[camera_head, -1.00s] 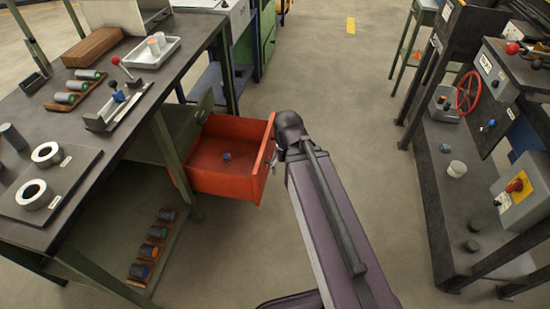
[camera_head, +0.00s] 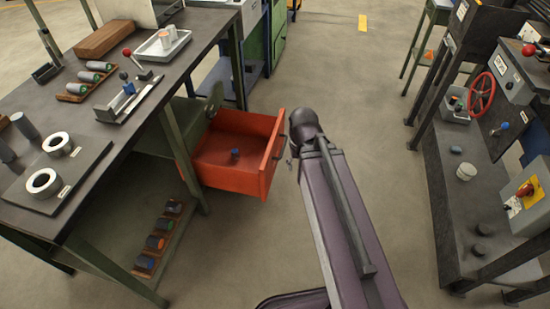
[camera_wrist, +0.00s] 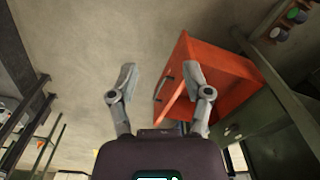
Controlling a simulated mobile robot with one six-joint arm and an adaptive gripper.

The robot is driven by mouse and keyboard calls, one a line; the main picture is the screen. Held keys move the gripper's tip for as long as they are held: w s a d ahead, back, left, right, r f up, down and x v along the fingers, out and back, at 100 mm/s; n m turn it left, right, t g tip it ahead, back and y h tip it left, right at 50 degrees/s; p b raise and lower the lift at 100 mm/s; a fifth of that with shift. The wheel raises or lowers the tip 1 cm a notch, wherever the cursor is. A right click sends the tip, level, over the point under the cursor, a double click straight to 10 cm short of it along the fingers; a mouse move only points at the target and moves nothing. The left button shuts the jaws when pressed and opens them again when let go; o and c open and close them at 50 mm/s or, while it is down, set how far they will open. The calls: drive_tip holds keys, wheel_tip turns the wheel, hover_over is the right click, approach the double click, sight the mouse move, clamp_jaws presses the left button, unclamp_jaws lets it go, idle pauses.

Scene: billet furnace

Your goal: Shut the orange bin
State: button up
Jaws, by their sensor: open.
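The orange bin (camera_head: 232,178) is a drawer pulled out from under the workbench, with a small blue-topped object (camera_head: 235,153) inside. Its front panel carries a dark handle (camera_head: 280,146). In the wrist view the orange bin (camera_wrist: 222,80) is at right of centre, tilted in the picture, with its handle (camera_wrist: 163,88) facing the fingers. My gripper (camera_wrist: 162,80) is open and empty, and the right finger overlaps the bin's front in that view. In the head view my arm stands just right of the bin's front and hides most of the gripper.
The workbench (camera_head: 90,135) stands at left with rings, cylinders and trays on top and a lower shelf of cylinders. A dark machine bench with a red handwheel (camera_head: 481,95) stands at right. The floor between them (camera_head: 345,110) is clear.

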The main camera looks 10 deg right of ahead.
drive_tip(key=shift+w+f, duration=0.3)
drive_tip(key=c, duration=0.3)
drive_tip(key=w+f+m+b, duration=0.2)
drive_tip(key=w+m, duration=0.1)
drive_tip(key=w+f+m+y+b, duration=0.1)
drive_tip(key=w+f+m+b, duration=0.4)
drive_tip(key=w+m+b, duration=0.1)
drive_tip(key=m, duration=0.1)
drive_tip(key=shift+w+f+t, duration=0.25)
drive_tip(key=shift+f+t, duration=0.05)
clamp_jaws()
drive_tip(key=w+f+m+y+b, duration=0.1)
drive_tip(key=w+f+m+b, duration=0.6)
drive_tip(key=w+m, duration=0.3)
drive_tip(key=shift+w+d+f+m+y+b, duration=0.35)
drive_tip(key=shift+m+b, duration=0.3)
drive_tip(key=shift+m, duration=0.55)
drive_tip(key=shift+a, duration=0.1)
